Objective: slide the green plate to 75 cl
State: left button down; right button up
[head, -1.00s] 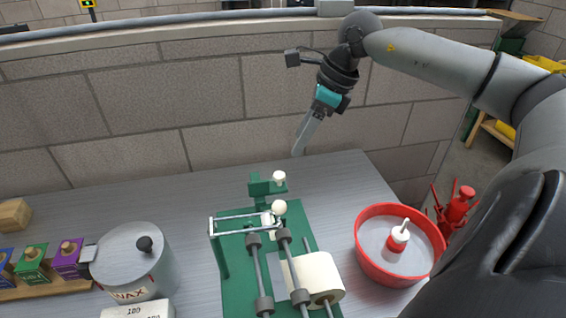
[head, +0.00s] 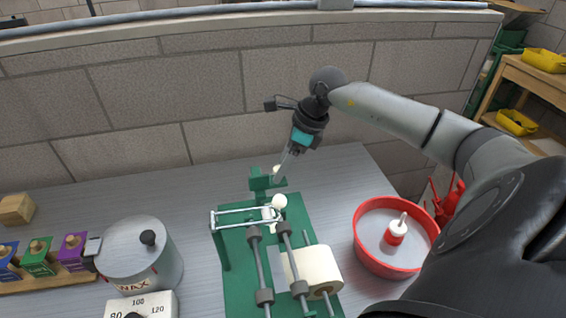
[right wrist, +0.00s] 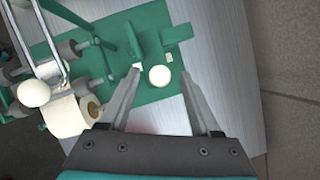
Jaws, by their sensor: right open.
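A green labelling stand (head: 233,270) with rollers stands on the grey bench. At its back is a small green plate (head: 260,184) with a white knob (head: 277,169), partly hidden by my gripper. The plate also shows in the right wrist view (right wrist: 150,35), with the knob (right wrist: 159,76) just below it. My right gripper (head: 278,179) is open, pointing down at the knob. In the right wrist view its fingertips (right wrist: 160,78) lie on either side of the knob; I cannot tell whether they touch it. No 75 cl mark is readable. My left gripper is not in view.
A second white ball knob (head: 279,201) on a metal lever and a paper roll (head: 313,271) sit close by on the stand. A red basin (head: 358,250) is on the right, a wax pot (head: 140,262) on the left. The brick wall rises behind.

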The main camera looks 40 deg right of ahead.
jog(key=shift+c, duration=0.2)
grip_shut()
dwell(1.1)
